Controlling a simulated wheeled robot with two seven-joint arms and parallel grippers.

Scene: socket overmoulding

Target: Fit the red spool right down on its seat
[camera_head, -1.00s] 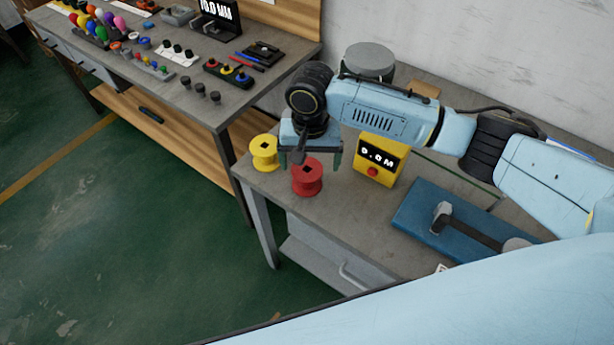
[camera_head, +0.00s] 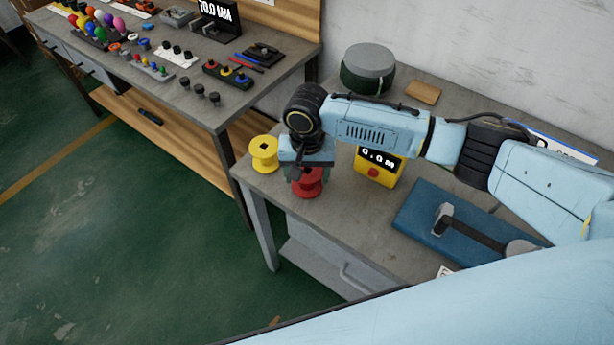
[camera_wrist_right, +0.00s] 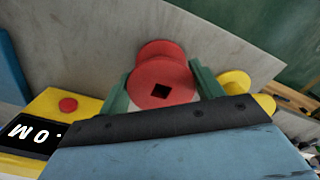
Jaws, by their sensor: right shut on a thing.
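The red spool (camera_head: 308,184) stands near the left end of the grey table, below my right gripper. My right gripper (camera_head: 307,172) is shut on the spool. In the right wrist view the red spool (camera_wrist_right: 160,82), with a square hole in its top flange, sits between the two green fingers of the gripper (camera_wrist_right: 162,88). I cannot tell whether the spool touches the table. A blue base (camera_head: 425,215) with a grey bracket and a dark bar lies on the table to the right; I cannot tell whether it is the seat. My left gripper is not in view.
A yellow spool (camera_head: 263,154) stands close to the left of the red spool. A yellow meter box (camera_head: 378,168) stands to the right. A grey-and-green drum (camera_head: 368,68) and a tan block (camera_head: 423,92) are at the back.

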